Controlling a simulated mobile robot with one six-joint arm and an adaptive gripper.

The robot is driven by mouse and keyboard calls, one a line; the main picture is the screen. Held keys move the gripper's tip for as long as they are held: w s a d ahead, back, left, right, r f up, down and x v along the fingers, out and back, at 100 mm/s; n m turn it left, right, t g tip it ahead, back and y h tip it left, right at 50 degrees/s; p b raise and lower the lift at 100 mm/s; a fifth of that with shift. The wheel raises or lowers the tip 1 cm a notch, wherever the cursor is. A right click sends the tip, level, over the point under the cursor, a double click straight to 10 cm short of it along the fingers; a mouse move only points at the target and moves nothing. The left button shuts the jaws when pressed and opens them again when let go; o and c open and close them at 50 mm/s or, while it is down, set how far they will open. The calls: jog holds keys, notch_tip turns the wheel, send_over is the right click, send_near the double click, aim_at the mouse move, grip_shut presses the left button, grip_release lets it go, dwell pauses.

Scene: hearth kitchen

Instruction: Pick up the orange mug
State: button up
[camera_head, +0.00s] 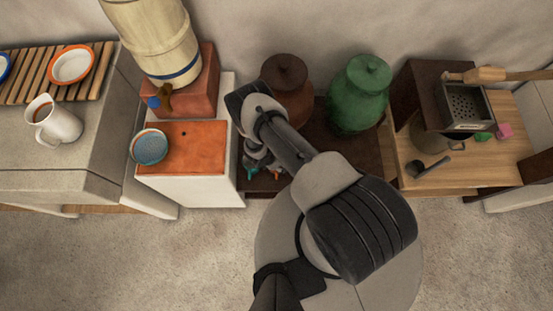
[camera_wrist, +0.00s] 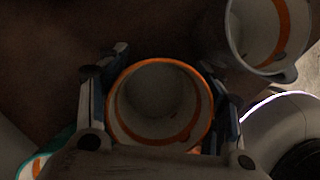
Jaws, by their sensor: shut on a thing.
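A mug with an orange rim and a pale inside with an orange band (camera_wrist: 150,108) sits between the two fingers of my gripper (camera_wrist: 162,95) in the wrist view. The fingers are shut on it, one on each side, and I look down into its open top. Its outside is mostly hidden. In the head view my gripper (camera_head: 262,160) is low in front of the dark brown shelf, right of the white cabinet. The held mug is hard to make out there; small teal and orange patches show by the fingers.
A second mug with an orange band (camera_wrist: 268,30) is close by at upper right in the wrist view. Behind my arm stand a brown jar (camera_head: 290,85) and a green jar (camera_head: 358,95). A blue bowl (camera_head: 150,147) is on the orange-topped cabinet (camera_head: 195,150) at left.

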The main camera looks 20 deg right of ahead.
jog(key=shift+c, duration=0.8)
